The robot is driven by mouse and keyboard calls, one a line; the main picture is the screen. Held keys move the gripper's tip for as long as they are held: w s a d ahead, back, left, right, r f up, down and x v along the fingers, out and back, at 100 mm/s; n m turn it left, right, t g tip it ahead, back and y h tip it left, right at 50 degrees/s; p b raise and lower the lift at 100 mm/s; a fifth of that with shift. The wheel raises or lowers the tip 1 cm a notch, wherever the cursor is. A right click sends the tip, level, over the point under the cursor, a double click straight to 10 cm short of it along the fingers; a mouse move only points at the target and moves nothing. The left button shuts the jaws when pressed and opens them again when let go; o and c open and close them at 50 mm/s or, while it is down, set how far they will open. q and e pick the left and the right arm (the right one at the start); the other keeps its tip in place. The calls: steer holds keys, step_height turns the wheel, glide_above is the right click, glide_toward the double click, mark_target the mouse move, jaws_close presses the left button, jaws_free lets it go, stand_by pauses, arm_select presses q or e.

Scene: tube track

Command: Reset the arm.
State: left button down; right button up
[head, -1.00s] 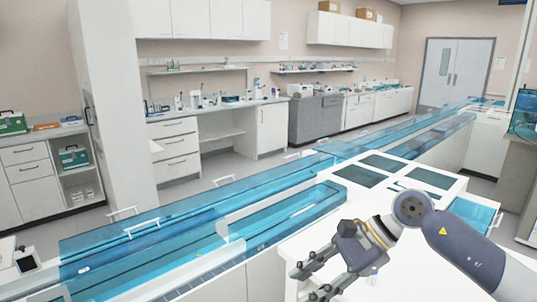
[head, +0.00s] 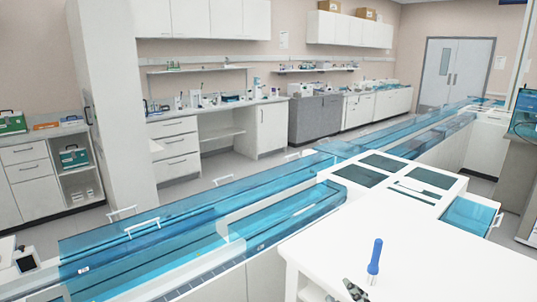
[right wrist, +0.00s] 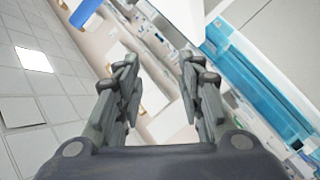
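My right gripper's fingertips (head: 354,290) show at the bottom edge of the head view; the rest of that arm is out of frame. In the right wrist view my right gripper (right wrist: 157,75) has its two fingers apart with nothing between them. A blue-topped object (head: 375,256) appears upright at the white table (head: 420,245), just behind the fingertips in the head view. A blue shape (right wrist: 85,12), perhaps the same object, shows at the top left of the wrist view, outside the fingers. My left gripper is in neither view.
The blue-covered tube track (head: 190,222) runs diagonally behind the table. A white unit with dark panels (head: 382,163) stands beyond the table, with an open blue drawer (head: 468,214) at its right. Most of the white tabletop is bare.

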steer(key=s+d+f+m+g+h, duration=0.15)
steer(key=s+f+m+g, duration=0.4)
steer(key=s+f, duration=0.65)
steer(key=s+d+f+m+g+y, duration=0.15)
steer(key=s+f+m+g, duration=0.25)
steer(key=s+f+g, duration=0.7)
steer(key=s+f+t+h, duration=0.1)
steer(key=s+f, duration=0.1)
steer(key=f, duration=0.9)
steer(key=s+f+t, duration=0.2)
steer(key=s+f, duration=0.1)
steer(key=f, duration=0.9)
steer(key=s+d+f+g, duration=0.1)
steer(key=s+d+f, duration=0.1)
steer(key=s+f, duration=0.6)
steer(key=s+d+f, duration=0.2)
steer(key=s+f, duration=0.6)
steer(key=shift+s+f+n+g, duration=0.15)
steer(key=shift+s+n+g, duration=0.2)
steer(key=shift+n, duration=0.1)
